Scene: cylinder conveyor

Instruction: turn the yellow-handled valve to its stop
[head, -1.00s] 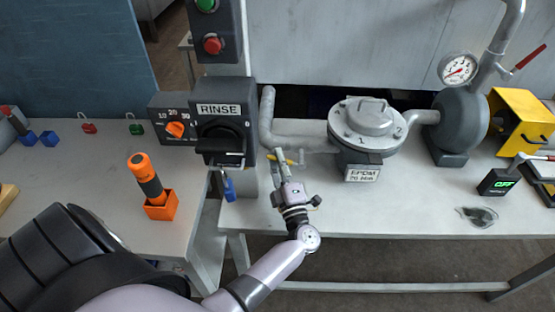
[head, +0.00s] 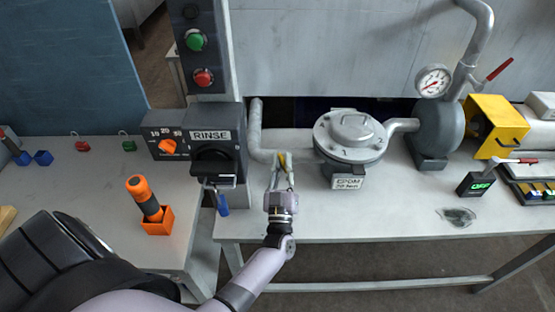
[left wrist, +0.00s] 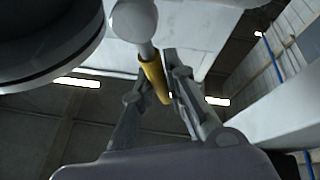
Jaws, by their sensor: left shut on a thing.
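The yellow valve handle (head: 282,158) sits on the grey pipe (head: 256,135) to the left of the round filter housing. It also shows in the left wrist view (left wrist: 152,75), running out from a rounded grey fitting (left wrist: 135,20). My left gripper (head: 281,172) is shut on the handle, with one finger on each side, and partly hides it in the head view. The handle appears to lie roughly in line with the fingers, pointing toward me. My right gripper is not in view.
The RINSE switch box (head: 217,150) with a blue padlock (head: 223,205) stands close left of my left gripper. The round EPDM housing (head: 350,150) is to its right. An orange-handled tool in an orange holder (head: 157,222) stands on the left bench. The front of the right bench is mostly clear.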

